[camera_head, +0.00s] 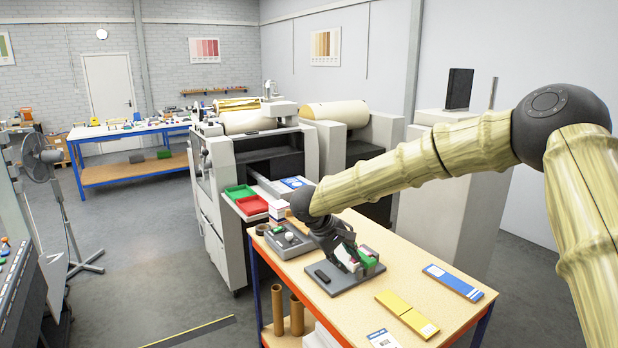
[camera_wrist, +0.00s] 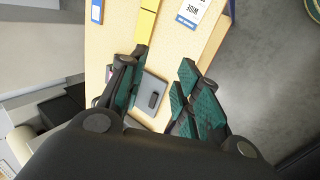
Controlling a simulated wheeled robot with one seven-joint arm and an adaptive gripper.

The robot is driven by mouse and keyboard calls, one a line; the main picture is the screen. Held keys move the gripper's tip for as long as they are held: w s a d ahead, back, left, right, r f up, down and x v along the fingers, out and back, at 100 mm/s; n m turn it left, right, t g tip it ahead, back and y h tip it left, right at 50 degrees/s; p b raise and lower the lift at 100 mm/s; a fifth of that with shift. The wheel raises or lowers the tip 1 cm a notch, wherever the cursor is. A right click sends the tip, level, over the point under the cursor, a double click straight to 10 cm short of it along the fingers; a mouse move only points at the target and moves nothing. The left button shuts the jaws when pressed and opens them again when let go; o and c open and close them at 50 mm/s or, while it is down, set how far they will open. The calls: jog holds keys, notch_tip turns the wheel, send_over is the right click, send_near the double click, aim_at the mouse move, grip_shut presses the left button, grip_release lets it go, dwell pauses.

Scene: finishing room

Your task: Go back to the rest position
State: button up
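My gripper (camera_head: 352,255) is at the end of my arm, low over the wooden-topped table (camera_head: 420,262). In the wrist view my gripper (camera_wrist: 165,60) has its two teal-padded fingers apart, with nothing held between them. A grey plate (camera_head: 345,285) lies on the table below the gripper. It also shows between the fingers in the wrist view (camera_wrist: 152,88). A small black piece (camera_head: 322,276) lies on the plate. Green and red parts (camera_head: 370,264) show just beside the fingers in the head view; I cannot tell whether they touch the gripper.
Yellow strips (camera_head: 407,313), a blue-and-white packet (camera_head: 453,282) and a label card (camera_head: 383,339) lie on the table. A grey device (camera_head: 289,240) stands at its left. Behind are a machine with green (camera_head: 239,192) and red (camera_head: 251,205) trays. Space above the table's right side looks free.

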jog(key=s+d+f+m+t, duration=0.1)
jog(key=s+d+f, duration=0.1)
jog(key=s+f, duration=0.6)
jog(key=s+d+f+m+t+y, duration=0.1)
jog(key=s+d+f, duration=0.15)
jog(key=f, duration=0.95)
jog(key=s+d+f+m+t, duration=0.1)
jog(key=s+d+f, duration=0.1)
jog(key=s+f, duration=0.6)
jog(key=s+d+f+m+g+y, duration=0.1)
jog(key=s+f, duration=0.5)
jog(key=s, duration=0.2)
jog(key=s+d+f+g+y, duration=0.1)
jog(key=s+d+f+y, duration=0.1)
jog(key=s+f, duration=0.45)
jog(key=s+d+m+g+y, duration=0.1)
jog(key=s+d+m+g, duration=0.1)
jog(key=s, duration=0.9)
jog(key=s+d+m+g, duration=0.1)
jog(key=s+d+g, duration=0.1)
jog(key=s, duration=0.8)
notch_tip(320, 180, down, 15)
jog(key=b, duration=1.5)
jog(key=shift+w+a, duration=0.15)
jog(key=shift+a, duration=0.2)
